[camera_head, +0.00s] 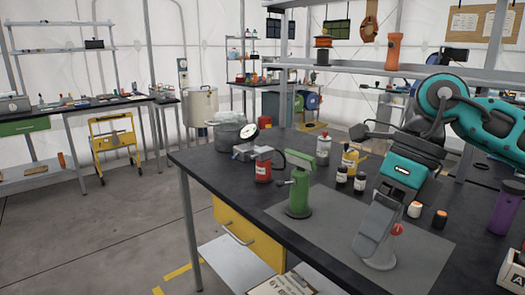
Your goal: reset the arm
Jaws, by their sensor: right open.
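My right arm (490,118), teal and dark grey, reaches in from the right edge over the black workbench. It bends down at a round joint. My right gripper (390,188) hangs below the teal wrist (404,167), over the grey mat (325,232), and is open. A slanted grey item (376,232) shows right below it, with its foot at the mat; I cannot tell whether they touch. The fingertips are hard to make out. My left arm and left gripper are not in view.
On the workbench (222,178) stand a green tool (299,190), a red bottle (263,171), a grey pot (230,133), a yellow bottle (350,160), small jars and a purple container (506,212). A metal shelf (345,68) rises behind. The mat's front left part is clear.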

